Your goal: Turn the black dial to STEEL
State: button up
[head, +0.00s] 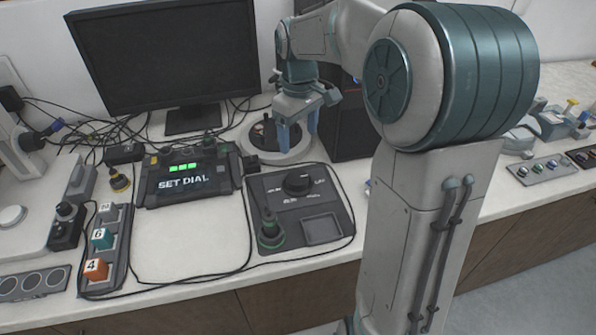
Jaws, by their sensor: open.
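The black dial (298,184) sits on a dark control panel (333,230) on the bench, right of the middle. Small white labels surround it, too small to read, so I cannot tell which one it points at. My gripper (297,138) is open above the bench, behind the dial and apart from it, with its blue fingers pointing down near a round white-rimmed base (262,158). A display box (187,174) left of the panel reads "SET DIAL" under green lights.
A monitor (168,60) and black tower (346,130) stand behind. Numbered blocks (96,268) sit in a rack at left. Cables cross the bench.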

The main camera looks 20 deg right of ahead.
aim_at(299, 178)
notch_tip(299, 178, down, 13)
jog(key=shift+f+b, duration=0.1)
jog(key=shift+b, duration=0.2)
jog(key=c, duration=1)
